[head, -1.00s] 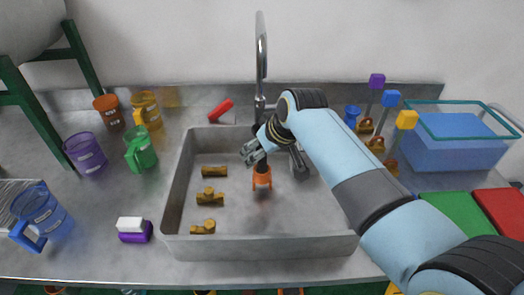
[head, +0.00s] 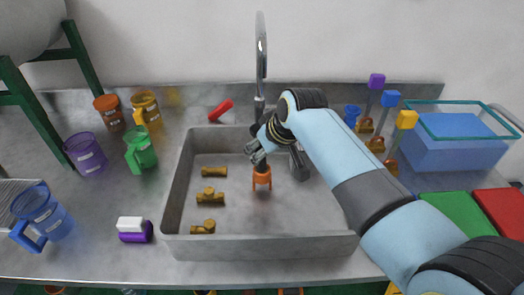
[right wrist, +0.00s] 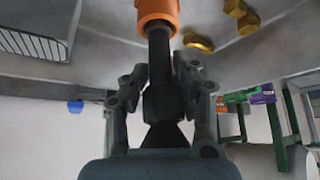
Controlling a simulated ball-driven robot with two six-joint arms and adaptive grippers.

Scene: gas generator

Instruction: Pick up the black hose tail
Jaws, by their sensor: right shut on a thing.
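The black hose tail (right wrist: 159,62) is a dark stem with an orange piece (right wrist: 157,12) at its far end. My right gripper (right wrist: 160,82) is shut on the dark stem, one finger on each side, in the right wrist view. In the head view my right gripper (head: 257,155) is over the middle of the sink, and the orange piece (head: 261,180) hangs below it. The stem is mostly hidden behind the fingers there. I cannot tell whether the orange piece touches the sink floor. My left gripper is not in view.
The grey sink (head: 260,246) holds several brass fittings (head: 210,197) on its left side. A tap (head: 261,60) stands behind my right gripper. Mugs, including a green one (head: 141,150), stand at left. A blue-filled tank (head: 455,150) stands at right.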

